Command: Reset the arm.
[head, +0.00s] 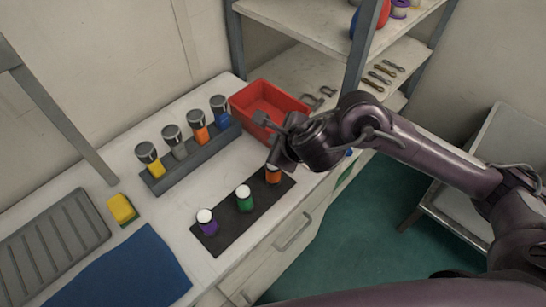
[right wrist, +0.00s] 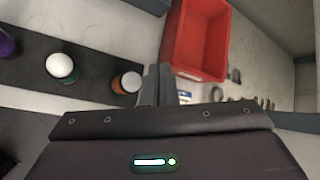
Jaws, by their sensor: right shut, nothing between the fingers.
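My right arm comes in from the right in the head view. Its gripper (head: 278,157) is above the back end of the dark mat, close to the orange bottle (head: 273,175) and in front of the red bin (head: 238,99). In the right wrist view the fingers (right wrist: 155,85) are together and empty, between the white-capped orange bottle (right wrist: 130,82) and the red bin (right wrist: 222,40). I cannot tell whether they touch the bottle. My left gripper is not in view.
The dark mat (head: 222,238) also holds a green bottle (head: 244,198) and a purple bottle (head: 207,222). Behind stands a grey rack (head: 190,160) with several dark cups. A yellow sponge (head: 122,209), blue cloth (head: 130,275) and grey ribbed tray (head: 50,245) lie left. Shelves rise at the back right.

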